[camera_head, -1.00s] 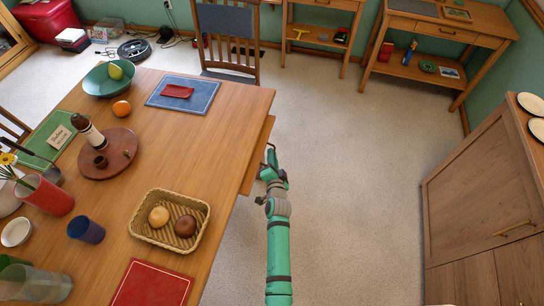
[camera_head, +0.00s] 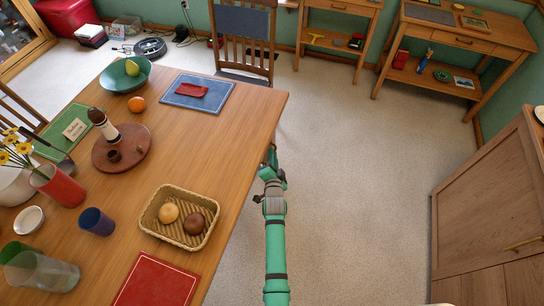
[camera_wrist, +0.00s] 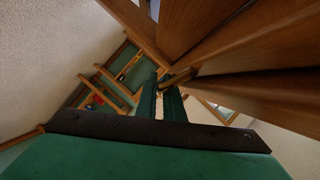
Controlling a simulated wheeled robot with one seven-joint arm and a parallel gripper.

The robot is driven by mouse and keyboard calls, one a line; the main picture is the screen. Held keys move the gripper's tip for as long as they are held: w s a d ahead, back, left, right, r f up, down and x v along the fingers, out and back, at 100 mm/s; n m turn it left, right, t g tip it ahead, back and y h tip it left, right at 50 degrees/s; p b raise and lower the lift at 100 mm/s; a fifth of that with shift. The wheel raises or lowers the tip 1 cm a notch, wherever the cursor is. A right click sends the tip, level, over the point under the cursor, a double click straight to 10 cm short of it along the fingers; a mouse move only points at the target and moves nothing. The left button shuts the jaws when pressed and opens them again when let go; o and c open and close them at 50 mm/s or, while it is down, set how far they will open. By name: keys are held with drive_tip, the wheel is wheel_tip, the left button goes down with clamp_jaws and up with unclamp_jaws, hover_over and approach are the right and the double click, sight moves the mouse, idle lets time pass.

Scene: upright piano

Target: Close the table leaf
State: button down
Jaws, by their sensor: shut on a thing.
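The wooden dining table (camera_head: 238,125) fills the left of the head view. Its leaf does not show past the right edge in that view; the tabletop hides that area. My gripper (camera_head: 271,160) is at the table's right edge, its tips partly hidden by the tabletop. In the wrist view my gripper's green fingers (camera_wrist: 165,90) are shut on a small brass-coloured handle (camera_wrist: 178,78) beside dark wooden boards (camera_wrist: 250,50). I cannot tell which board is the leaf.
The table holds a basket (camera_head: 152,228), a red mat (camera_head: 155,283), a wooden turntable (camera_head: 135,157) and several dishes. A chair (camera_head: 245,40) stands at the far end. A wooden cabinet (camera_head: 490,200) is at the right. The carpet between is clear.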

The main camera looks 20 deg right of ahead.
drive_tip(key=shift+a+f, duration=0.2)
drive_tip(key=shift+f, duration=0.05)
drive_tip(key=c, duration=2.2)
unclamp_jaws()
drive_tip(key=shift+s, duration=0.1)
drive_tip(key=shift+d+r, duration=0.1)
drive_tip(key=shift+d, duration=0.05)
drive_tip(key=v, duration=1)
drive_tip(key=shift+s+r, duration=0.15)
drive_tip(key=shift+s, duration=0.15)
